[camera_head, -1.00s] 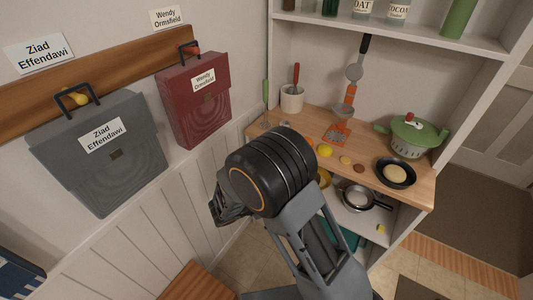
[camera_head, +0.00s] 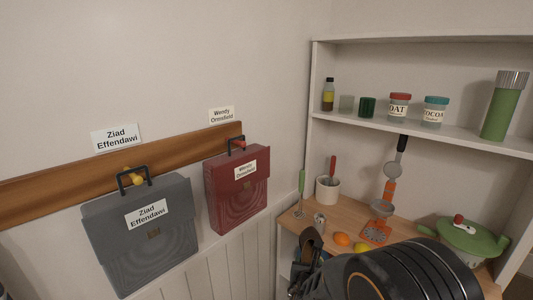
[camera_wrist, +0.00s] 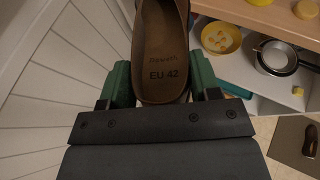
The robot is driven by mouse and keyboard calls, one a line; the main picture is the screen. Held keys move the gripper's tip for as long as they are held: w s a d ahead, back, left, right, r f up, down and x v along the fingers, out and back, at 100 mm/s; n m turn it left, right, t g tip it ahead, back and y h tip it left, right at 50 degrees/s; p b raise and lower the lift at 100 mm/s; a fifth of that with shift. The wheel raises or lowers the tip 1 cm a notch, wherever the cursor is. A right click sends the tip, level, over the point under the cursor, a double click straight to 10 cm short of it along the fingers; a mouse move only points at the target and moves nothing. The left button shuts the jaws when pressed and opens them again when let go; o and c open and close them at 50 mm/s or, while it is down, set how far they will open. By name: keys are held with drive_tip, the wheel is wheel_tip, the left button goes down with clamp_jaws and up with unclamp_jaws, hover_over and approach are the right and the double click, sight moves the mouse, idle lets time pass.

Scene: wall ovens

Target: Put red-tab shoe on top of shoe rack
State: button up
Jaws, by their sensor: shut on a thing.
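My gripper (camera_wrist: 160,82) is shut on a brown shoe (camera_wrist: 160,50), its green fingers pressing on both sides of the heel end. The insole is marked "EU 42" and faces the wrist camera. The toe runs out of the top of the wrist view, and no red tab shows on the visible part. In the head view my gripper (camera_head: 306,268) is low, right of the red bag, with part of the dark brown shoe (camera_head: 309,243) rising from it. I cannot make out a shoe rack in either view.
A grey bag (camera_head: 140,245) and a red bag (camera_head: 237,190) hang from a wooden rail at left. A counter (camera_head: 335,215) with utensils, fruit and a green pot (camera_head: 468,240) is close at right, under a shelf of jars. Another shoe (camera_wrist: 310,142) lies low at right.

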drive_tip(key=d+r, duration=0.1)
drive_tip(key=d+h, duration=0.1)
drive_tip(key=d, duration=0.1)
drive_tip(key=shift+w+r+m, duration=0.1)
drive_tip(key=shift+r+m, duration=0.25)
drive_tip(key=shift+m, duration=0.05)
drive_tip(key=shift+d+r, duration=0.1)
drive_tip(key=shift+d, duration=0.35)
